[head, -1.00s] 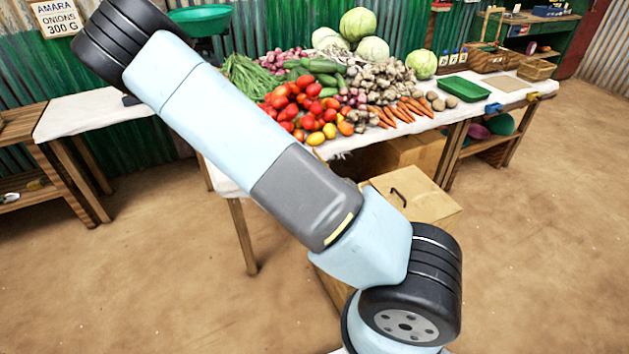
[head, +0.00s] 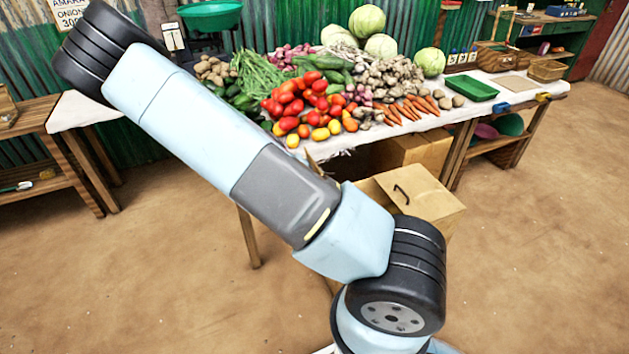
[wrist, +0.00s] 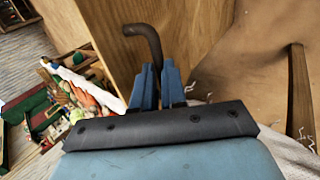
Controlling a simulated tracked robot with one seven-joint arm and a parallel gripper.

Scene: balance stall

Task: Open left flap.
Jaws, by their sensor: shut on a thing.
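A brown box on the floor shows in the head view, with one closed flap (head: 425,195) on its right that has a dark handle (head: 402,190). The box's left side is mostly behind my arm. A thin brown board edge (head: 318,167) stands up there beside my arm, and it looks like the raised left flap. In the wrist view, my gripper (wrist: 160,82) has its blue fingers closed on a dark bent handle (wrist: 146,36). That handle joins a brown panel (wrist: 115,30). My fingertips are hidden in the head view.
A cloth-covered table (head: 350,140) heaped with vegetables stands behind the box, with another box (head: 415,150) under it. A low wooden shelf (head: 60,170) is at the left. The dirt floor (head: 540,270) is open in front and at the right.

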